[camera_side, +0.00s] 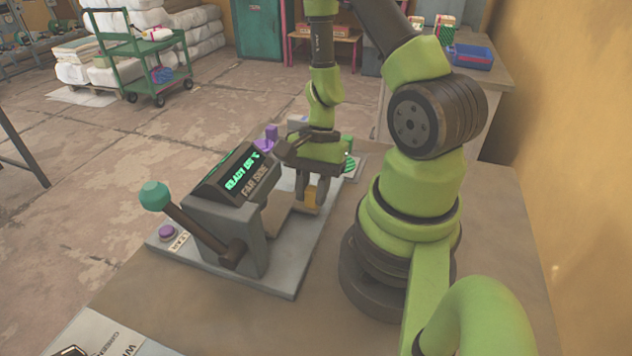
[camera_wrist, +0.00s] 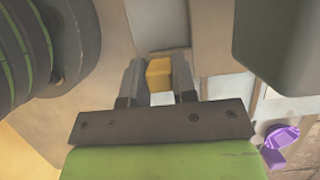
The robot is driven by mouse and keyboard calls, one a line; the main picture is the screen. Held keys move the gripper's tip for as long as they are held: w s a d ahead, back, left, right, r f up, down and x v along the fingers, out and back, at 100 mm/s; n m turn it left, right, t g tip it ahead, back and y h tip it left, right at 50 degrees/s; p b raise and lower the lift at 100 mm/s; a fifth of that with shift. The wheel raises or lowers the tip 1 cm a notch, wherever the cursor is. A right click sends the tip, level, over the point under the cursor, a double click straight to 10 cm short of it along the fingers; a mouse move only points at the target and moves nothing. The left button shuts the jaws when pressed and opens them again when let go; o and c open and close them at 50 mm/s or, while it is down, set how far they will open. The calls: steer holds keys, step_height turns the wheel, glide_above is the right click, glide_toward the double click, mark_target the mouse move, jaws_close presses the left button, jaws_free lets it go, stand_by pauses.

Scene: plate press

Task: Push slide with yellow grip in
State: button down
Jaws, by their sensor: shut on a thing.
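The yellow grip (camera_side: 312,193) sits at the right side of the press, low over its base plate. In the wrist view the yellow grip (camera_wrist: 159,72) is between the two fingers of my gripper (camera_wrist: 158,82). My gripper (camera_side: 309,199) points down and is shut on the grip. The slide (camera_side: 291,222) shows only in part, as a grey piece beside the grip. The fingers and the press hide the rest of it, so how far in it is cannot be told.
The press (camera_side: 232,222) has a dark display reading "READY" and "FAR SIDE". Its lever has a teal knob (camera_side: 155,196), leaning up to the left. A purple button (camera_side: 167,233) sits at the front left. Purple (camera_side: 266,140) and green (camera_side: 349,163) parts stand behind.

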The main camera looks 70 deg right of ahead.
steer(key=shift+w, duration=0.1)
steer(key=c, duration=0.9)
jaws_free()
steer(key=shift+r, duration=0.1)
steer(key=shift+v, duration=4.9)
